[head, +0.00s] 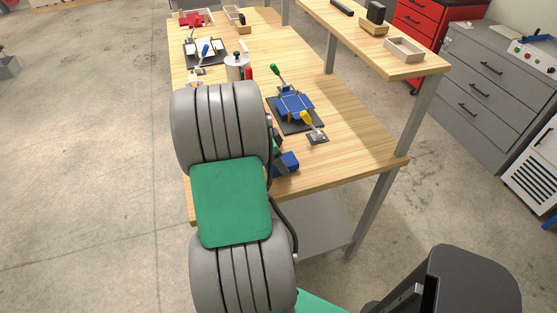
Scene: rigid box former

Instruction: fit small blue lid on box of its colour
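A blue piece (288,162) shows near the table's front edge, just right of my arm's green section. My arm hides part of it, so I cannot tell whether it is the small lid or a box. A dark part beside it may belong to my gripper, which is otherwise hidden behind my arm; its fingers cannot be made out. Another blue object (291,103), box-like, sits on a black fixture plate (303,127) farther back on the table. A green-handled clamp (275,71) stands at its back, and a yellow-handled clamp (307,118) at its front right.
The wooden table (360,135) is clear at its front right. A second fixture (190,57), a grey canister (236,67) and red pieces (193,18) are farther back. A raised shelf (425,65) on the right holds a small tray (404,48). A post (422,105) supports it.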

